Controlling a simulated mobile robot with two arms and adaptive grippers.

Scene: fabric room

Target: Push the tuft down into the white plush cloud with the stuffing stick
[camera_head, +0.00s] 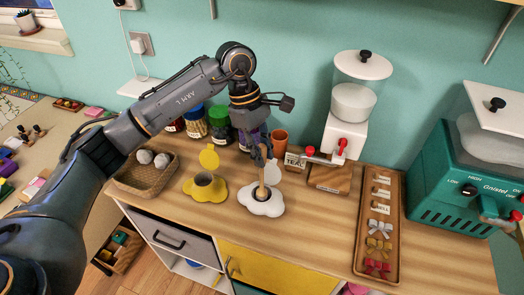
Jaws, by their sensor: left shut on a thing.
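The white plush cloud (272,208) lies on the wooden counter, with a dark round opening in its top and a white raised flap (273,174) behind it. My left gripper (262,160) is above the cloud and shut on the wooden stuffing stick (262,185). The stick points down, and its lower end is at the cloud's opening; I cannot tell how deep it reaches. No tuft can be made out in the opening. My right gripper is not in view.
A yellow plush cloud (205,187) stands left of the white one. A woven basket (130,187) holds pale tufts (145,157). Behind are jars (219,124), an orange cup (279,138) and a white dispenser (350,125). A bow tray (362,250) and teal machine (450,190) are right.

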